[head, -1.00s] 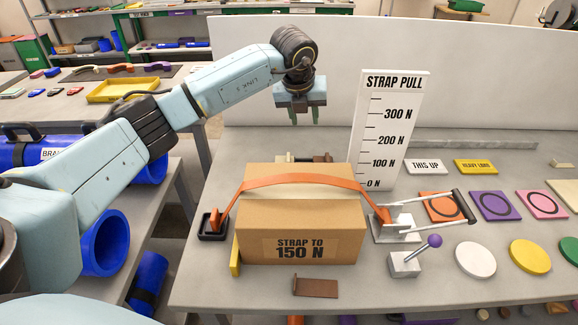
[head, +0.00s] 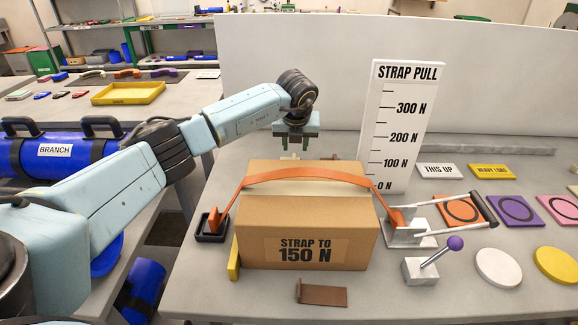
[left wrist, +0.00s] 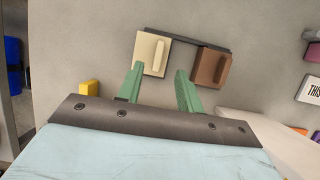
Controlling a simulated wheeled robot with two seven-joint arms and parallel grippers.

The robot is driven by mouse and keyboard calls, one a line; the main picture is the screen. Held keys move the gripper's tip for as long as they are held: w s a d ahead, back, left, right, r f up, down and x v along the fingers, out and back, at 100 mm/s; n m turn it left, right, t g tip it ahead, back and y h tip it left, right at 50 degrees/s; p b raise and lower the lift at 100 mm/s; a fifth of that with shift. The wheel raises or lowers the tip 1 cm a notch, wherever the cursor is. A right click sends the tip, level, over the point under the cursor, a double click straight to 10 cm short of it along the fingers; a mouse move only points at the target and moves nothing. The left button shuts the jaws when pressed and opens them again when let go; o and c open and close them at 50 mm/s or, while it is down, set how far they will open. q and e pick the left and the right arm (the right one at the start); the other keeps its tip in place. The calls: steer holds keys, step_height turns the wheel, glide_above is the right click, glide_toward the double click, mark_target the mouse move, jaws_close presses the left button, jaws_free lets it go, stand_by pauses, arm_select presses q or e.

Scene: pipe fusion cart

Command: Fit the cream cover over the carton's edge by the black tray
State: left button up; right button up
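The cream cover (left wrist: 147,55) lies behind the carton, beside a brown cover (left wrist: 211,66), in the left wrist view. My left gripper (left wrist: 160,72) is open and empty there, its green fingers apart, with the left fingertip at or over the cream cover's lower edge; I cannot tell if they touch. In the head view my left gripper (head: 296,146) hangs fingers-down behind the carton (head: 305,222), which hides most of both covers. The black tray (head: 212,233) sits at the carton's left side. My right gripper is out of view.
An orange strap (head: 300,175) arches over the carton from the black tray to a metal ratchet (head: 408,228). A brown angled piece (head: 321,295) lies in front. A tall scale board (head: 402,125) stands behind right. A lever block (head: 422,268) stands front right.

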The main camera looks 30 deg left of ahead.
mark_target(294, 158)
arm_select(q)
steer(key=x, duration=0.5)
steer(key=shift+f+b, duration=0.1)
steer(key=shift+b, duration=0.2)
jaws_close()
